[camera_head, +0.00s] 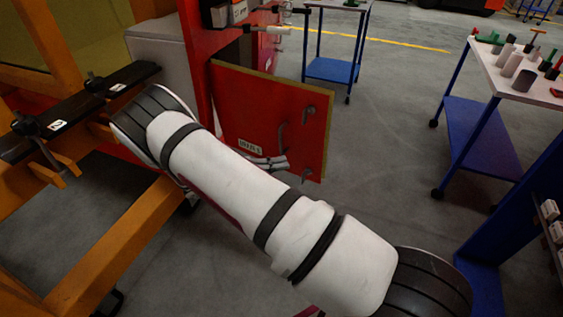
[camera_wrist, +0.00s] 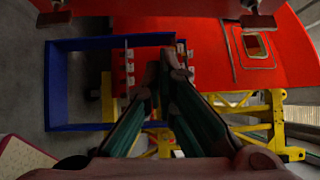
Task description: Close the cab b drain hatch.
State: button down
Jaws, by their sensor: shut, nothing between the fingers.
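A red hatch door (camera_head: 270,115) stands swung out from the red cab side in the head view. It has a grey pull handle, latch fittings and a small white label too small to read; I take it for the drain hatch. My white arm crosses in front of its lower left side. My gripper (camera_wrist: 166,62) shows in the wrist view with its fingers together and nothing between them.
An orange frame (camera_head: 125,245) stands at left. A blue-legged trolley (camera_head: 485,140) with parts on top is at right, and another blue trolley (camera_head: 332,70) stands behind the door. The wrist view shows a blue frame (camera_wrist: 58,85), a red body (camera_wrist: 215,40) and a yellow stand (camera_wrist: 277,120). Floor right of the door is clear.

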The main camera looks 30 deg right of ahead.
aim_at(310, 150)
jog(key=shift+w+d+r+p, duration=0.1)
jog(key=shift+d+p, duration=0.15)
jog(key=shift+d, duration=1.5)
jog(key=shift+s+d+r+p, duration=0.1)
jog(key=shift+d+p, duration=0.1)
jog(key=shift+d, duration=1.6)
jog(key=shift+w+d+r+p, duration=0.1)
jog(key=shift+d+p, duration=0.15)
jog(key=shift+d, duration=1.5)
